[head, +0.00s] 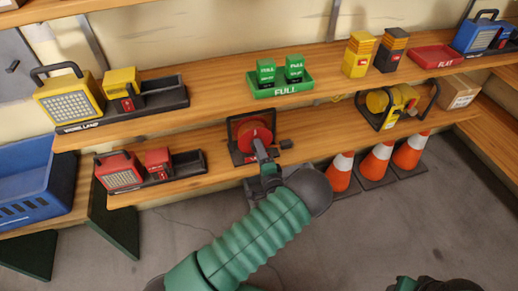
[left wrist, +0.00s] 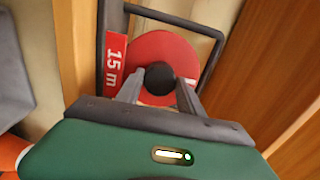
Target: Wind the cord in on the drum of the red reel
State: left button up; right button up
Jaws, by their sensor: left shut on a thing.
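The red reel (head: 255,133) stands in a black frame on the lower shelf, near the middle of the head view. In the left wrist view its red drum disc (left wrist: 150,50) carries a round black knob (left wrist: 159,78) and sits beside a red "15 m" label (left wrist: 114,66). My left gripper (head: 262,152) reaches the reel from the front. In the left wrist view my left gripper (left wrist: 160,88) has its fingers on either side of the black knob, shut on it. I cannot make out the cord on the drum.
A small dark block (head: 286,144) lies right of the reel. A yellow reel (head: 392,103) stands farther right. Orange cones (head: 376,162) stand below the shelf. A thin dark line on the floor (head: 190,224) may be cord or crack.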

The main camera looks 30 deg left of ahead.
pick_arm(q)
jog(key=shift+d+f+m, duration=0.2)
jog(key=shift+m, duration=0.1)
jog(key=o, duration=1.1)
jog(key=shift+o, duration=1.4)
jog(key=shift+w, duration=0.15)
jog(key=shift+r, duration=0.1)
jog(key=p+v, duration=0.1)
jog(key=v, duration=0.6)
jog(key=shift+s+d+p, duration=0.15)
jog(key=shift+s+p, duration=0.1)
jog(key=shift+p, duration=0.05)
